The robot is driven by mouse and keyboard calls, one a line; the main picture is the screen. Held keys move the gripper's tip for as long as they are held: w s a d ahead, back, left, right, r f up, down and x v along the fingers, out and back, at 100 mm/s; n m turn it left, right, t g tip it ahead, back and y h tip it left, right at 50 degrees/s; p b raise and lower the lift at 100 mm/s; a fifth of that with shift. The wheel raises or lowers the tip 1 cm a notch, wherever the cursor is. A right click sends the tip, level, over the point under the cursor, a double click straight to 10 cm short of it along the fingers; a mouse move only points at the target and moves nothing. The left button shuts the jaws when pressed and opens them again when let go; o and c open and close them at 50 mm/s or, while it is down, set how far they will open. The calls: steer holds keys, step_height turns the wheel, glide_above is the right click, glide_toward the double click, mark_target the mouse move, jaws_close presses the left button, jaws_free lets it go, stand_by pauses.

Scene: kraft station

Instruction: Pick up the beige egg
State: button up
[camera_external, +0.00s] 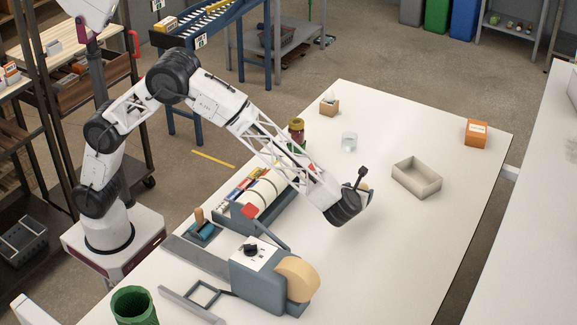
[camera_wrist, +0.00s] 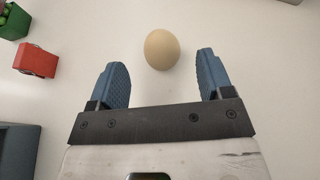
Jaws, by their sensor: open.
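The beige egg (camera_wrist: 161,49) lies on the white table in the wrist view, just past the fingertips and roughly centred between them. My gripper (camera_wrist: 161,62) is open, with one blue finger on each side and nothing held. The egg is apart from both fingers. In the external view my gripper (camera_external: 368,194) is low over the middle of the table and mostly hidden by my wrist. The egg is not clearly made out there.
An open beige tray (camera_external: 417,178) and an orange box (camera_external: 476,133) stand to the right. A clear glass (camera_external: 349,142) and a small brown box (camera_external: 329,105) stand behind. A grey tape dispenser (camera_external: 257,275) stands in front. A red block (camera_wrist: 36,61) lies left in the wrist view.

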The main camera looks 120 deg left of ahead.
steer(key=shift+x, duration=2.5)
steer(key=c, duration=0.8)
